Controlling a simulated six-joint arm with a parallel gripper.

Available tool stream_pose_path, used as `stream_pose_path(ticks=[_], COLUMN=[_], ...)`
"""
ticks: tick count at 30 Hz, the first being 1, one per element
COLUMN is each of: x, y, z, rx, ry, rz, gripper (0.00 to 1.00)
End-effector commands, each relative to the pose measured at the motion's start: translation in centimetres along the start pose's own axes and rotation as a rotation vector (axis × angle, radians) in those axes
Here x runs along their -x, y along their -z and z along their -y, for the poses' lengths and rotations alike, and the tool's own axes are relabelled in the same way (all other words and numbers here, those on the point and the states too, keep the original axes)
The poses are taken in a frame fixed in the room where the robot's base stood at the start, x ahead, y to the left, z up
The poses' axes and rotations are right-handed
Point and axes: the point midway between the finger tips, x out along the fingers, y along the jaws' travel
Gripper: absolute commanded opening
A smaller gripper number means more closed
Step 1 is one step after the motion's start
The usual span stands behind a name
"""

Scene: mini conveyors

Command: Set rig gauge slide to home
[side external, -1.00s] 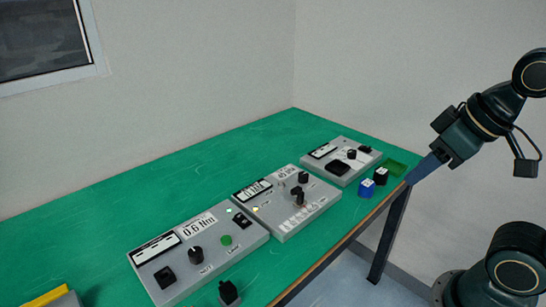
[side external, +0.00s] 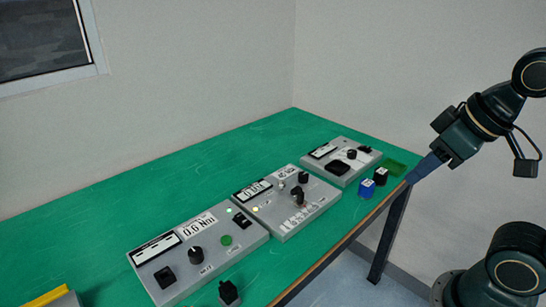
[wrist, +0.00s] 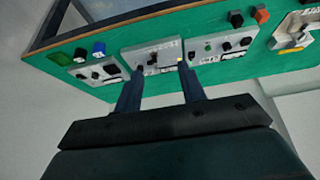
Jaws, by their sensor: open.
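Three grey control panels stand in a row on the green table. The middle panel (side external: 268,222) has a display, black knobs and a small upright handle (side external: 300,199) beside a white marked scale; I cannot tell surely whether this is the gauge slide or where it is set. The middle panel also shows in the wrist view (wrist: 150,51), partly behind my fingers. My gripper (wrist: 162,70) is open and empty, its fingertips apart over that panel's image. In the side view my gripper (side external: 410,183) is off the table's right edge, clear of all panels.
The near panel (side external: 212,258) has a knob, a green button and a switch. The far panel (side external: 341,176) stands near a blue block (side external: 366,188), a black block (side external: 381,177) and a green tray (side external: 401,164). Another black block (side external: 229,292) is at the front. The back left table is clear.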

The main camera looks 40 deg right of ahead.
Motion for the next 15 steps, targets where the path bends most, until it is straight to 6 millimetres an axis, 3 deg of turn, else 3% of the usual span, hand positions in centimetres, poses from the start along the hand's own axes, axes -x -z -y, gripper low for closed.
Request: stream_pose_path(ticks=[8,15], x=[-0.2,-1.2], y=[1.6,5.2], z=[-0.1,-0.5], rx=[-0.019,-0.064], ry=[-0.003,-0.011], rz=[0.027,0.086], gripper=[0.4,0.4])
